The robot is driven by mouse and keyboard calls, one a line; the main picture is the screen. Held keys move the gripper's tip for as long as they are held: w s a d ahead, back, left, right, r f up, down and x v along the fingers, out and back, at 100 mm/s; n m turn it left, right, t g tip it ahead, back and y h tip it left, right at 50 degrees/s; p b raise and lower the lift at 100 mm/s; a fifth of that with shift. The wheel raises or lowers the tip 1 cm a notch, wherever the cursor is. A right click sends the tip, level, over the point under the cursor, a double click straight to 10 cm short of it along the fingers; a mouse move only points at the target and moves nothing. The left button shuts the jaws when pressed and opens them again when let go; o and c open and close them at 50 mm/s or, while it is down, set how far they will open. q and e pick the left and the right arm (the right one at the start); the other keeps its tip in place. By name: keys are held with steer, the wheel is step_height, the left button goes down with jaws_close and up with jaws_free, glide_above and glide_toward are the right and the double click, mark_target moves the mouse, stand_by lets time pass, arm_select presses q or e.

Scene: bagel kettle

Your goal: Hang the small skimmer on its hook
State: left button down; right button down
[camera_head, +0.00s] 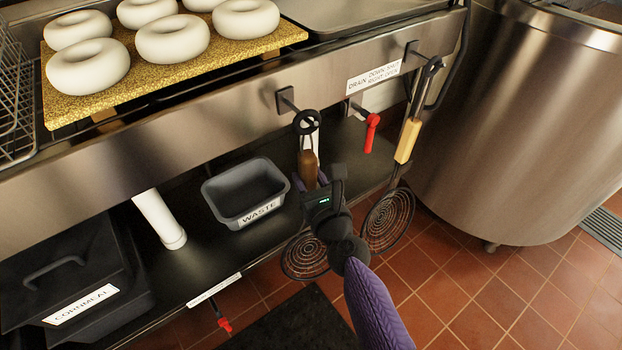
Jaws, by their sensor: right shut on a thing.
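The small skimmer has a brown handle (308,166), a black ring (306,122) at its top and a round spiral basket (304,258) at the bottom. It hangs roughly upright in front of the steel counter. My right gripper (322,196) is shut on it at the lower handle and hides part of its shaft. The ring is at the tip of a hook (288,100) on the counter front. I cannot tell whether the hook passes through the ring. My left gripper is not in view.
A second skimmer with a yellow handle (407,140) hangs from a hook to the right. A red valve handle (371,132) sits between them. A grey waste bin (244,194) stands on the black shelf. Bagels lie on a board (172,38) above; a steel kettle (500,120) stands right.

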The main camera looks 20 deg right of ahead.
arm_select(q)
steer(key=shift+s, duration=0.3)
arm_select(e)
steer(key=shift+c, duration=1)
jaws_free()
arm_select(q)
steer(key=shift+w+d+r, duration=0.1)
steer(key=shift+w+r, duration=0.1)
arm_select(e)
steer(key=s, duration=1)
steer(key=shift+d+r, duration=0.2)
steer(key=shift+d, duration=0.25)
